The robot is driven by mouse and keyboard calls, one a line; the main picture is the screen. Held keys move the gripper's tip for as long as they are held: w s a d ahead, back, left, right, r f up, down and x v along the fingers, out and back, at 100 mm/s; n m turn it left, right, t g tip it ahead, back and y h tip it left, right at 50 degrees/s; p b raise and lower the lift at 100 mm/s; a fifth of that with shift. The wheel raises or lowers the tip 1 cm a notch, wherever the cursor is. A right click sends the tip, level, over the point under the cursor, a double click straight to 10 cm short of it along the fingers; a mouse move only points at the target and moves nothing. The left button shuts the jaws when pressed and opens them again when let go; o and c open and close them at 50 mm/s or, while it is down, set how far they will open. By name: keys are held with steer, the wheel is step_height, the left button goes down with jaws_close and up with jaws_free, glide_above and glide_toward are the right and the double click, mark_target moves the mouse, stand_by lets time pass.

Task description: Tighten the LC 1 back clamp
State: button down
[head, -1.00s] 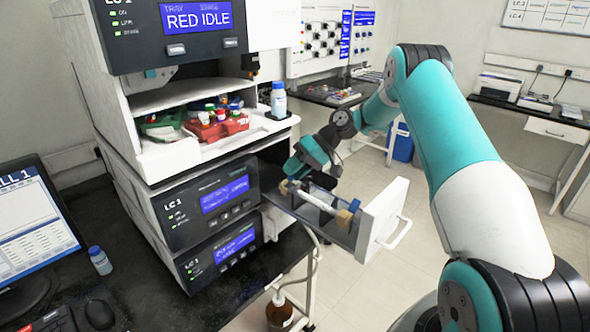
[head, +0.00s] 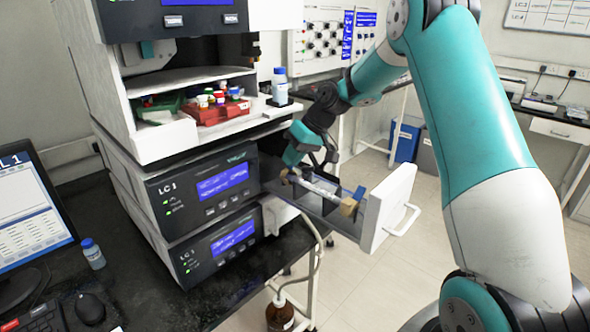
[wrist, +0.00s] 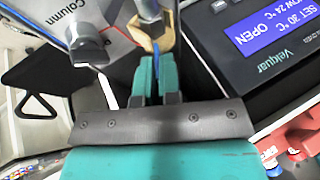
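The LC 1 column drawer (head: 385,208) is pulled out of the LC 1 unit (head: 205,190), with a pale column (head: 318,186) lying in it. A brass-coloured back clamp (head: 285,176) is at the end near the unit and a front clamp (head: 348,206) near the white drawer front. My gripper (head: 293,163) is just above the back clamp.
The oven display (wrist: 243,30), reading OPEN, is close on the right. A brown bottle (head: 281,312) stands below.

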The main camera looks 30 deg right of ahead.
mark_target(283, 177)
steer(key=a+h+b, duration=0.1)
steer(key=b, duration=0.1)
steer(key=h+b, duration=0.2)
steer(key=shift+s+a+n+t+b, duration=0.2)
steer(key=shift+a+n+t+b, duration=0.1)
steer(key=shift+a+n+t, duration=0.1)
steer(key=h+b, duration=0.1)
steer(key=a+h+b, duration=0.1)
steer(key=t+h+b, duration=0.1)
steer(key=shift+s+a+n+h, duration=0.25)
steer(key=shift+a+n+h, duration=0.05)
steer(key=shift+n, duration=0.1)
steer(key=h, duration=0.1)
steer(key=a+t+h+b, duration=0.1)
steer(key=h, duration=0.1)
steer(key=shift+s+a+f+n, duration=0.15)
steer(key=shift+f+n, duration=0.05)
steer(key=shift+n, duration=0.2)
steer(key=shift+s+a+f+t+h+b, duration=0.15)
steer(key=shift+a+t+h+b, duration=0.1)
steer(key=shift+h, duration=0.4)
steer(key=shift+a+f+t+h+b, duration=0.15)
steer(key=shift+t+h, duration=0.1)
steer(key=shift+h, duration=0.4)
steer(key=shift+n, duration=0.3)
steer(key=c, duration=1.3)
jaws_free()
